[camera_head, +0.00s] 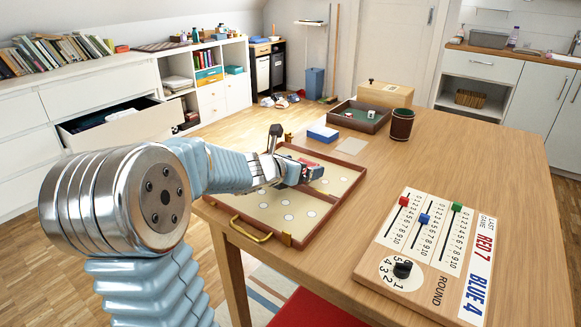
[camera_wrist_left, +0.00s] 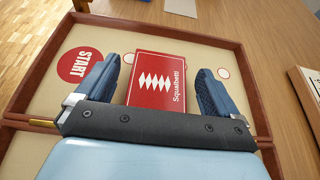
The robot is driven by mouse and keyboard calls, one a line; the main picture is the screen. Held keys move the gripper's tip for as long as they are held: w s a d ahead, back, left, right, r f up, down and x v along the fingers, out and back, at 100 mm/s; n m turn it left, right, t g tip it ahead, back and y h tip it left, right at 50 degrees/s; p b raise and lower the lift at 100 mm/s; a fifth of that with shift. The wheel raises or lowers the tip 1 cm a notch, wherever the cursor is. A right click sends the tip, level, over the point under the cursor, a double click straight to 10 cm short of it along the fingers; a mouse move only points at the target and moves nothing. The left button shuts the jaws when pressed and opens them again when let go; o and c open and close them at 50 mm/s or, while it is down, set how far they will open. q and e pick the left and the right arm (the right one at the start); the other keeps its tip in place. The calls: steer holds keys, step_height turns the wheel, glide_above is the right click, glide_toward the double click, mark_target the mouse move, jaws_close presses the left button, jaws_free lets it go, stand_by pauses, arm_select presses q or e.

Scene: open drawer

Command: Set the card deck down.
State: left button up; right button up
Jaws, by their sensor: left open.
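The card deck is a red box (camera_wrist_left: 158,82) with a white zigzag mark and the word "Squabetti". In the left wrist view it lies between the two blue fingers of my left gripper (camera_wrist_left: 160,92), with a gap at each side. In the head view its red side (camera_head: 312,170) shows at the fingers, partly hidden by them. My left gripper (camera_head: 288,168) is open, low over the folding game board (camera_head: 247,206). The deck appears to rest on the board; its lower end is hidden behind the gripper's bar. My right gripper is not in view.
A blue-and-white box (camera_head: 323,134) and a pale card (camera_head: 351,146) lie behind the board. A dice tray (camera_head: 352,124), a dark cup (camera_head: 402,124) and a wooden box (camera_head: 384,94) stand farther back. A scoreboard (camera_head: 427,255) lies at right. The table's middle is clear.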

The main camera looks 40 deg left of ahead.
arm_select(q)
steer(key=p+v, duration=0.1)
steer(key=v, duration=1)
steer(key=shift+s+r, duration=0.1)
steer(key=shift+r, duration=0.05)
steer(key=shift+s+d+r, duration=0.1)
steer(key=shift+s, duration=0.2)
steer(key=shift+s, duration=0.1)
